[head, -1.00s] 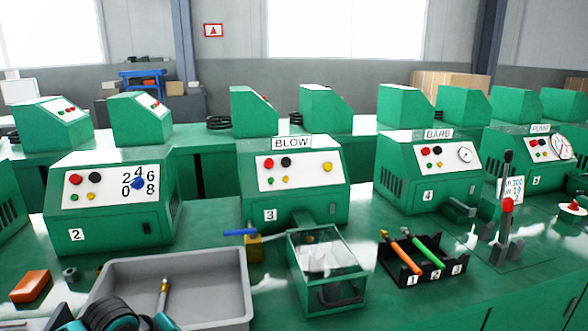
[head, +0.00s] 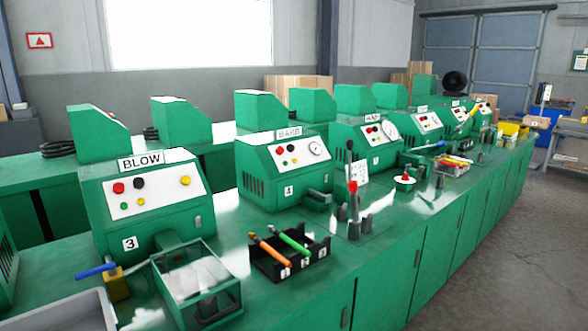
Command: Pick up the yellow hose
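I cannot make out a yellow hose for certain. A small slanted yellow piece (head: 469,117) shows at a far machine along the bench, too small to identify. A far tray (head: 452,170) holds small red and yellow items, also too small to tell apart. A black rack (head: 262,268) nearer to me holds an orange hose (head: 275,255) and a green hose (head: 294,242), each lying tilted in a slot. Neither of my grippers is in the head view.
A green bench (head: 340,262) carries a row of green machines, including one marked BLOW (head: 150,215) and one marked BARB (head: 285,175). A clear-topped box (head: 205,303), a grey tray (head: 62,312) and upright levers (head: 352,205) stand on it. Open floor (head: 500,265) lies to the right.

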